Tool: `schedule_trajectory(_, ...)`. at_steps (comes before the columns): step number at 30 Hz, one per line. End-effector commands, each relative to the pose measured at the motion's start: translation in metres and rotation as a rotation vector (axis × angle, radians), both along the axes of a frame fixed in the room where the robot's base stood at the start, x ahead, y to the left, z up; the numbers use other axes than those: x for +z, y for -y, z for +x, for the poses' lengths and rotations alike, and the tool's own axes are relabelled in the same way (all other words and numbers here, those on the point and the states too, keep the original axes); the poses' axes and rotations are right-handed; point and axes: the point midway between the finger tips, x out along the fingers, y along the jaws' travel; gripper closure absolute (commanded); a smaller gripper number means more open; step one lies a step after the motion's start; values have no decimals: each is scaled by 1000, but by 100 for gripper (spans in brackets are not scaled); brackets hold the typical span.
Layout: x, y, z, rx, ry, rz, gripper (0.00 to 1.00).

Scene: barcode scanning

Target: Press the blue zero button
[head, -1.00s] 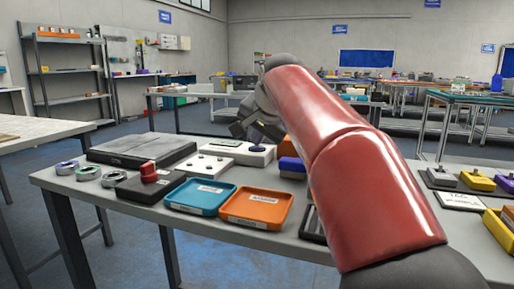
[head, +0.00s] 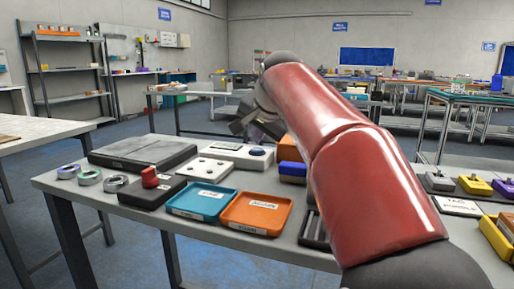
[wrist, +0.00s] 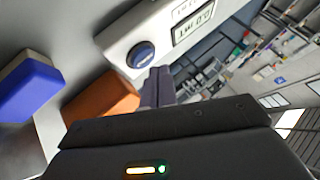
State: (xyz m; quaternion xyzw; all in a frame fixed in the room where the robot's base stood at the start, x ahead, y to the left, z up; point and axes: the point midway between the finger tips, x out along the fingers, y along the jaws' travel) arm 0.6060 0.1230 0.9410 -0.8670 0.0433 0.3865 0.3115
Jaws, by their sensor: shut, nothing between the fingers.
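The blue button (head: 257,152) is a round dome on the right end of a white scale console (head: 234,156). The wrist view shows the blue button (wrist: 140,55) beside a display (wrist: 194,21) with digits that look like zeros. My gripper (head: 258,132) is above and just behind the console in the head view, partly hidden by my red arm. In the wrist view my gripper's fingers (wrist: 158,82) are together and empty, close to the button. A gap seems to show between them and the button, but exact contact is hard to tell.
A grey scale platform (head: 142,152), a white box with dark knobs (head: 206,169), a black box with a red knob (head: 150,178), a teal tray (head: 201,201) and an orange tray (head: 256,213) crowd the table. A blue block (head: 292,169) lies right of the console.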

Motion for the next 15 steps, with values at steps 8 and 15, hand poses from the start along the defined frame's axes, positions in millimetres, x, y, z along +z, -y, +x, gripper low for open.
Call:
schedule_trajectory(8, 7, 0, 0, 0, 0, 0, 100)
schedule_trajectory(15, 33, 0, 0, 1, 1, 1, 100)
